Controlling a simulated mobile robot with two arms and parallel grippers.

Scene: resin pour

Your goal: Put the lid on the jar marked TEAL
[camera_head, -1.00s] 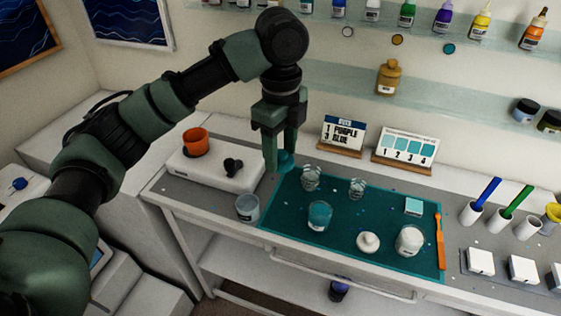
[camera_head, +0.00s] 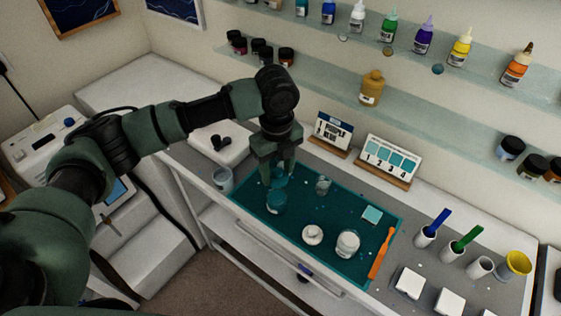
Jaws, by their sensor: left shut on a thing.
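A glass jar of teal liquid (camera_head: 276,203) stands on the teal mat (camera_head: 300,258), near its left side; no TEAL marking is readable. My left gripper (camera_head: 279,177) points down, shut on a small teal piece that looks like a lid (camera_head: 279,183). The piece is right over or at the jar's mouth; I cannot tell whether they touch. The gripper hides part of the area behind the jar. My right gripper is not in view.
A clear glass jar (camera_head: 323,185), a white round lid-like piece (camera_head: 313,234) and a white jar (camera_head: 347,243) stand on the mat. An orange stick (camera_head: 381,253) lies at its right edge. A grey cup (camera_head: 223,180) stands left of the mat.

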